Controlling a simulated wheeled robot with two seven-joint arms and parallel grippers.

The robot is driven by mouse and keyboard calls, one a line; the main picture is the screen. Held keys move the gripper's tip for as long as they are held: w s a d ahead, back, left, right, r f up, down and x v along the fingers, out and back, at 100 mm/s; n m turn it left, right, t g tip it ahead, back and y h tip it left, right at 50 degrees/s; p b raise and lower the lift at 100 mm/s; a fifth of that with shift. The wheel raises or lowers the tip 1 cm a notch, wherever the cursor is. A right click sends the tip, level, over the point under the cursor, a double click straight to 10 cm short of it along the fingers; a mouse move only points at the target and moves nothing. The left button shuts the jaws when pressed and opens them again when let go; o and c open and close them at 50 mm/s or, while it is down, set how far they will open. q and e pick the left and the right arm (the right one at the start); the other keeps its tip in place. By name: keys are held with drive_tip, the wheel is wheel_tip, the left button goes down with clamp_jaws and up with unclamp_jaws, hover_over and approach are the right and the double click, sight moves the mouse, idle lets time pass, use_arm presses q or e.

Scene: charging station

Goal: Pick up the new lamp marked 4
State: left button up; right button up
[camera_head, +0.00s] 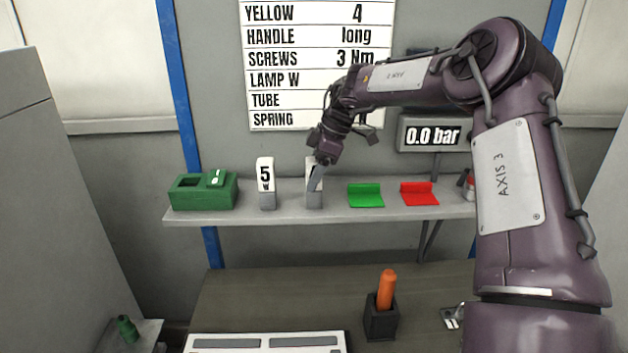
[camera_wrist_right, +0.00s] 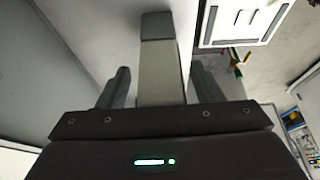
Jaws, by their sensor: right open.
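A white lamp block on a grey base (camera_head: 314,202) stands upright on the wall shelf. Its marking is mostly hidden behind my right gripper (camera_head: 317,178), so I cannot read a 4 on it. In the right wrist view the pale block with a grey end (camera_wrist_right: 158,62) lies between the two open fingers of my right gripper (camera_wrist_right: 160,77), with a gap visible on each side. A similar block marked 5 W (camera_head: 265,175) stands to its left on the shelf. My left gripper is not in view.
On the shelf (camera_head: 335,212) are a green box (camera_head: 190,194) at the left and green (camera_head: 365,195) and red (camera_head: 418,194) holders at the right. A sign (camera_head: 285,80) and a 0.0 bar display (camera_head: 432,136) are behind. An orange handle (camera_head: 387,285) stands below.

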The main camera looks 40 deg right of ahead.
drive_tip(key=shift+a, duration=0.1)
drive_tip(key=shift+c, duration=1.1)
drive_tip(key=c, duration=0.9)
drive_tip(key=shift+o, duration=0.2)
drive_tip(key=shift+r, duration=0.1)
